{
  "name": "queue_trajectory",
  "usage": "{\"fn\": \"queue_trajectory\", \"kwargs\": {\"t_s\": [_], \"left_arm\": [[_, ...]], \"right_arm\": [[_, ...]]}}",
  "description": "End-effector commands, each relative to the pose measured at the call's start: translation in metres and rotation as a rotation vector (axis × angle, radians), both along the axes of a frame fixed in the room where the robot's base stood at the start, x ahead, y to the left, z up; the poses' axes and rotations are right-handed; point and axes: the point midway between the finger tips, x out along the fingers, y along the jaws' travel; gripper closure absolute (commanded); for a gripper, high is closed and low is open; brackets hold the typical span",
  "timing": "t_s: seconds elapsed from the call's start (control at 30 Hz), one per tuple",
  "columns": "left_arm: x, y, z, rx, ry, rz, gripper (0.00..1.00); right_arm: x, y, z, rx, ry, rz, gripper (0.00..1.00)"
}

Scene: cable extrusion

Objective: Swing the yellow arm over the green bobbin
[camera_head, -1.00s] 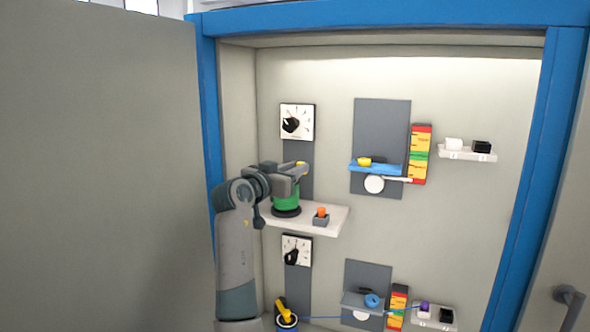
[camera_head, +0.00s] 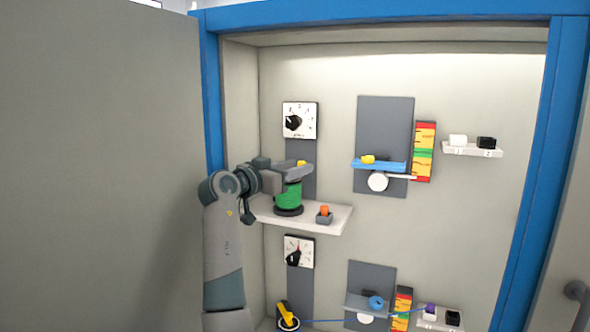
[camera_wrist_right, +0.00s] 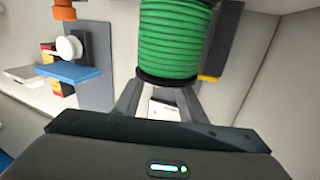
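The green bobbin (camera_head: 288,195) stands upright on a black base on the upper white shelf. It also shows in the right wrist view (camera_wrist_right: 174,38), where the picture is upside down. A small part of the yellow arm (camera_head: 301,163) shows just behind my right gripper (camera_head: 308,171); a yellow edge also shows beside the bobbin in the wrist view (camera_wrist_right: 208,77). My right gripper is at the bobbin's upper end. In the wrist view its two fingers (camera_wrist_right: 158,105) stand apart with nothing visibly held between them. Whether they touch the bobbin or the yellow arm is unclear. My left gripper is out of view.
An orange button on a grey block (camera_head: 324,216) sits right of the bobbin. Dials (camera_head: 299,120) are on the back wall. A blue shelf (camera_head: 380,165) is further right. A lower yellow arm (camera_head: 287,316) has a blue cable running right. The blue cabinet frame (camera_head: 211,100) bounds the left.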

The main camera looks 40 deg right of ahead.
Motion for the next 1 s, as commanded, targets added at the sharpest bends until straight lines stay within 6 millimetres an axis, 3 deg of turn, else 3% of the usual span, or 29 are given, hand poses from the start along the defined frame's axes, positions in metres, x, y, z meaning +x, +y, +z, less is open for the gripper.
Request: {"fn": "queue_trajectory", "kwargs": {"t_s": [0.37, 0.8, 1.0], "left_arm": [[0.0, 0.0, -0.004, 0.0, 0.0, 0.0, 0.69], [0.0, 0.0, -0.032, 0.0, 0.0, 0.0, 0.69], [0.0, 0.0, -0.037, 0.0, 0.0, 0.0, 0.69]], "right_arm": [[0.0, 0.005, -0.001, 0.0, -0.001, 0.001, 0.63], [-0.008, 0.058, -0.003, 0.0, -0.001, 0.002, 0.63], [-0.01, 0.073, -0.001, 0.0, -0.001, 0.001, 0.63]]}}
